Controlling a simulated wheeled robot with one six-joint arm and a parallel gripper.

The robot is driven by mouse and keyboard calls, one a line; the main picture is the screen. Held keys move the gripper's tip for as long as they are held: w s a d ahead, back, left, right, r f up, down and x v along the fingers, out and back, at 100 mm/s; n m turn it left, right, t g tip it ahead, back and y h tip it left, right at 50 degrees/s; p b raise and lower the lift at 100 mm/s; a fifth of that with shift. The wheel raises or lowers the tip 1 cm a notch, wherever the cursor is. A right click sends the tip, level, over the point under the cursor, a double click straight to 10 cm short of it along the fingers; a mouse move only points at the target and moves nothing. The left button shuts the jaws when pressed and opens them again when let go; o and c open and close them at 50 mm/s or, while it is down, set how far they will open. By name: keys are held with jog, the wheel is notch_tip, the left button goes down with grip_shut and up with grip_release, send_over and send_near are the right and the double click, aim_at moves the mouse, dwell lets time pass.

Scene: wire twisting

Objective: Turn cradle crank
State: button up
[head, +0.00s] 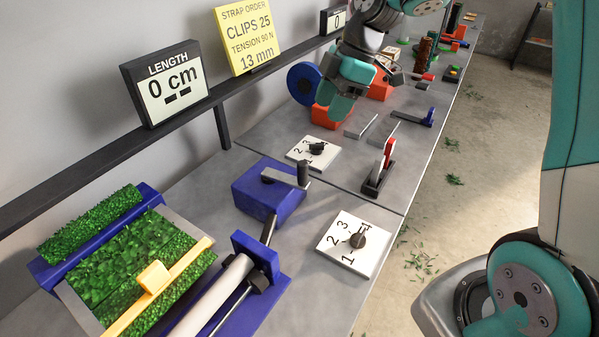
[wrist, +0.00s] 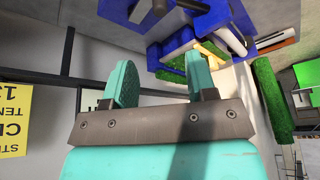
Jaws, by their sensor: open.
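A blue box with a crank on top, which looks like the cradle crank (head: 285,177), stands mid-bench in the head view. It has a flat grey arm and an upright dark handle (head: 303,172). The cradle (head: 100,236), a blue frame holding green leafy material and a yellow bar (head: 155,284), is at the lower left. My gripper (head: 343,100) is teal, open and empty, above the bench and beyond the crank. In the wrist view my gripper (wrist: 160,82) shows two spread teal fingers with nothing between them. Blue parts (wrist: 190,30) appear upside down beyond the fingers.
A red-handled lever (head: 382,168) is farther right. A blue reel (head: 304,84) is close to my gripper.

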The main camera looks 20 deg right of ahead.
aim_at(304, 162)
jog(key=p+x, duration=0.2)
jog(key=x, duration=1.5)
jog(key=shift+s+f, duration=0.1)
jog(key=shift+f, duration=0.05)
grip_shut()
